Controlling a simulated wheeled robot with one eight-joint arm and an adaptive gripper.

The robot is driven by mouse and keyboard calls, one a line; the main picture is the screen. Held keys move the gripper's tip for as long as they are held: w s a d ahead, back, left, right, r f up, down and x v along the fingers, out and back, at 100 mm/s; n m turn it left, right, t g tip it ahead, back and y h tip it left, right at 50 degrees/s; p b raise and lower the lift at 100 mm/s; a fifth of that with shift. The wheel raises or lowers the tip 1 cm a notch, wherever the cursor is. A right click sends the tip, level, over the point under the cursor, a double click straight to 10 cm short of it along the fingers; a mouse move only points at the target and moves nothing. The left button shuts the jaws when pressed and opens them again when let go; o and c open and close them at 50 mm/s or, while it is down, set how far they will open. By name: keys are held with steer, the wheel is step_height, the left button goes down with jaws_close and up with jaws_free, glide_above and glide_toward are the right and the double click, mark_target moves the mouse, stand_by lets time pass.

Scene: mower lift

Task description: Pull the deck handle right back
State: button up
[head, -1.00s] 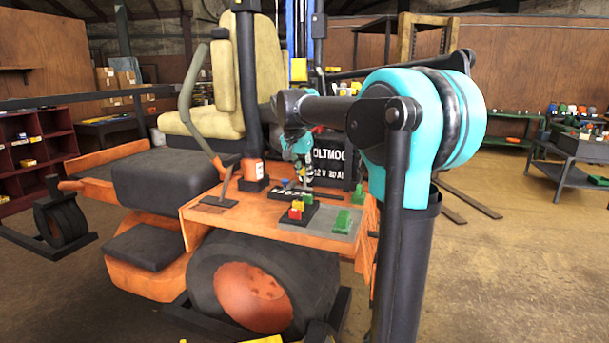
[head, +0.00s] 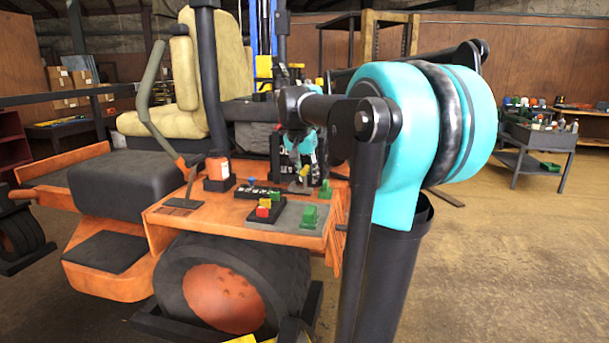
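The orange mower stands left of centre, with an orange side deck (head: 165,222). A thin upright lever (head: 190,182) rises from a dark plate on this deck. A long curved grey-green bar with an orange lower end (head: 144,105) stands just behind it, by the seat. I cannot tell for certain which is the deck handle. My gripper (head: 304,172) is small and partly hidden beyond my arm, over the far right of the deck, well to the right of both levers. Its fingers are too small and cluttered to tell open or shut.
An orange bottle (head: 218,166) stands in a dark holder on the deck. The rear wheel (head: 222,297) is below. A grey bench (head: 543,140) stands right; the floor before it is clear.

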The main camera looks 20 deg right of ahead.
stand_by(0.3)
steer(key=v, duration=1.2)
steer(key=shift+s, duration=0.1)
